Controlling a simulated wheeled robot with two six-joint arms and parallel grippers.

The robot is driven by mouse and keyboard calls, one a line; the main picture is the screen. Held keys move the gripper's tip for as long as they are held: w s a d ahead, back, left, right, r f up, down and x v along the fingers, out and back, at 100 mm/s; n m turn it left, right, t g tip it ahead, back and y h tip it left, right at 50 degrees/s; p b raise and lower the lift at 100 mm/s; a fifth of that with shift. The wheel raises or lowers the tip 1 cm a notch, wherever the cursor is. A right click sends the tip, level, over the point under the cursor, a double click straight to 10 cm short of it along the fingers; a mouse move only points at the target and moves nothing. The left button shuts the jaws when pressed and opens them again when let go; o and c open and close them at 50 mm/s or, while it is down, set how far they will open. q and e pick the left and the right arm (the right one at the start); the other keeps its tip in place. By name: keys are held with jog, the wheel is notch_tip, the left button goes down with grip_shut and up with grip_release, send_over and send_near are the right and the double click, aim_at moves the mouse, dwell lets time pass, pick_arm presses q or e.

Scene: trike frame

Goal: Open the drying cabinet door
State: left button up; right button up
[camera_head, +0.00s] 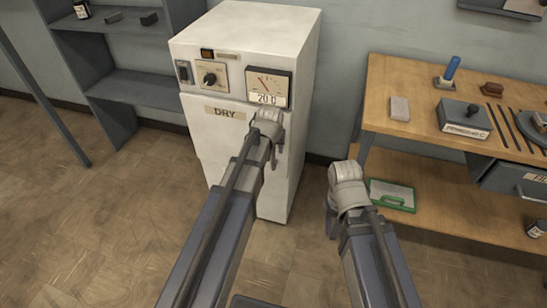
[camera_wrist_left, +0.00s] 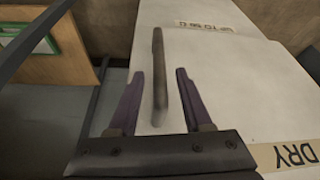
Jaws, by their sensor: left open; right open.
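The drying cabinet (camera_head: 255,35) is a white box with a DRY label (camera_head: 225,112) on its front, below a dial and a gauge. Its door (camera_head: 215,150) looks closed. In the left wrist view, a dark upright bar handle (camera_wrist_left: 159,60) stands on the white door (camera_wrist_left: 225,80). My left gripper (camera_wrist_left: 158,75) is open, with one finger on each side of the handle and visible gaps. In the head view, my left wrist hides the handle and the left gripper (camera_head: 272,135) is partly hidden. My right gripper (camera_head: 332,215) is low, right of the cabinet, mostly hidden by its wrist.
A wooden workbench (camera_head: 385,75) with small tools and a box stands on the right, with a lower shelf holding a green-edged case (camera_head: 392,195). A dark shelf unit (camera_head: 140,88) is on the left. The floor (camera_head: 90,230) left of the cabinet front is clear.

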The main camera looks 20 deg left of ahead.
pick_arm(q)
jog(key=b+x, duration=0.2)
jog(key=x, duration=0.1)
jog(key=shift+w+f, duration=0.15)
jog(key=shift+f, duration=0.2)
jog(key=shift+r, duration=0.1)
grip_shut()
dwell(1.1)
